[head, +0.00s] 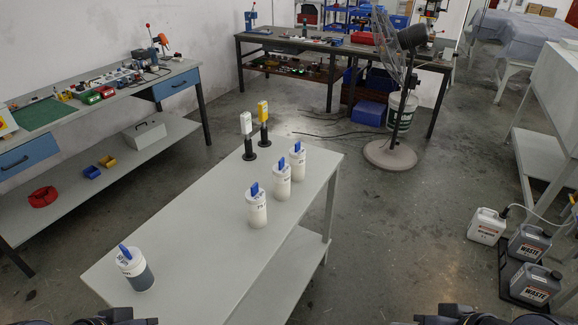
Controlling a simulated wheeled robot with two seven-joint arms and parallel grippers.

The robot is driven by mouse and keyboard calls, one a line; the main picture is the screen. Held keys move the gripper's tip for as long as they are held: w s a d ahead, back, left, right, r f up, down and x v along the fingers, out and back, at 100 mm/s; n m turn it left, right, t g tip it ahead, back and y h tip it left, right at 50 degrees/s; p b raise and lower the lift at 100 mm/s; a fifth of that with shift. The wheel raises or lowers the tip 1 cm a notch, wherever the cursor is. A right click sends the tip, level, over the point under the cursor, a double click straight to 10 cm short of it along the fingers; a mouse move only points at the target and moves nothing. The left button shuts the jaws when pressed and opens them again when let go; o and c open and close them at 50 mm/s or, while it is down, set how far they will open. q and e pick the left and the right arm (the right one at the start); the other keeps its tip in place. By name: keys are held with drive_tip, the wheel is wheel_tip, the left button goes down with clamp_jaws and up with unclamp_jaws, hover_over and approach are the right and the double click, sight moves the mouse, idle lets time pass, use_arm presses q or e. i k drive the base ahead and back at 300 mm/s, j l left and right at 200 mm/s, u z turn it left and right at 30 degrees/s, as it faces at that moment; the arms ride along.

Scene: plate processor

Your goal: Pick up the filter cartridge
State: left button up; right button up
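No label that I can read says which item is the filter cartridge. Three white cylinders with blue tops stand upright in a row on the grey bench (195,240): a near one (256,210), a middle one (281,184) and a far one (298,162). A fourth cylinder (137,271), with a blue top and a dark grey lower part, stands apart at the near left. At the bench's far end, a white device (246,123) and a yellow device (263,110) stand on black stands. Only dark parts of my arms show at the bottom edge; no gripper fingers are visible.
The bench's middle is clear between the fourth cylinder and the row. A tool-covered workbench (170,75) stands left. A fan (390,154) stands on the floor behind. Waste containers (535,285) and a white jug (487,227) stand at right. Open floor lies right of the bench.

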sight(297, 154)
drive_tip(key=z, duration=2.2)
drive_tip(key=u, duration=3)
drive_tip(key=i+l+u, duration=0.15)
drive_tip(key=l+u, duration=0.15)
drive_tip(key=u, duration=0.15)
drive_tip(key=l+u, duration=0.35)
drive_tip(key=u, duration=0.15)
drive_tip(key=l+u, duration=0.9)
drive_tip(key=j, duration=0.1)
